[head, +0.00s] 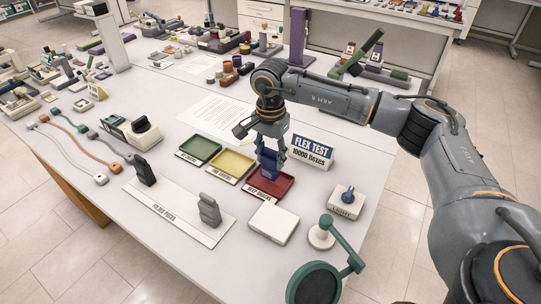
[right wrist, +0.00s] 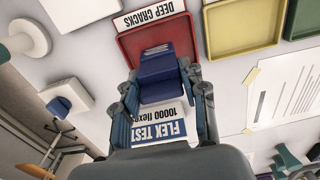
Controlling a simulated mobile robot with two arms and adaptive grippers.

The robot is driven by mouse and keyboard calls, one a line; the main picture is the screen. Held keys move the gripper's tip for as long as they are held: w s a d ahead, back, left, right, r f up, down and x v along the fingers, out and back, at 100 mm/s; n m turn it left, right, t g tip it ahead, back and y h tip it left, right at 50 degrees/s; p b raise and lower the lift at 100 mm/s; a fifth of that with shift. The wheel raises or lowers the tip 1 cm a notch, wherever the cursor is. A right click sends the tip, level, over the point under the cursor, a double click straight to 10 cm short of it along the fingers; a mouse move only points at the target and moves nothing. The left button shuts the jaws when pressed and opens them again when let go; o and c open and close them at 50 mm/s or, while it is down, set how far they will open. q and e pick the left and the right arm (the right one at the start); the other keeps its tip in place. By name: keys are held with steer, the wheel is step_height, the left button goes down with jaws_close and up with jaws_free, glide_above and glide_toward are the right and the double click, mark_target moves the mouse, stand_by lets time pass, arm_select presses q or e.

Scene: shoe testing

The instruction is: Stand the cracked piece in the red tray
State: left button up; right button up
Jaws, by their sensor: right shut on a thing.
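The dark blue piece (head: 268,168) is upright in my right gripper (head: 269,152), whose fingers are closed on its sides. Its lower end overlaps the floor of the red tray (head: 286,186); I cannot tell whether it touches. In the right wrist view the blue piece (right wrist: 160,72) sits between the fingers (right wrist: 163,85), over the near part of the red tray (right wrist: 128,46), which is labelled DEEP CRACKS. Any crack in the piece is too small to see. My left gripper is not in view.
A yellow tray (head: 231,165) and a green tray (head: 201,151) stand left of the red one. A FLEX TEST sign (head: 311,149) stands close behind right. A black piece (head: 145,172) and a grey piece (head: 209,209) stand on a pale strip. A white block (head: 273,222) lies in front.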

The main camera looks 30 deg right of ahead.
stand_by(0.3)
steer(key=shift+f+b, duration=1.1)
steer(key=shift+f, duration=0.1)
steer(key=o, duration=1.2)
steer(key=shift+r, duration=0.15)
step_height(320, 180, up, 12)
steer(key=shift+f, duration=0.1)
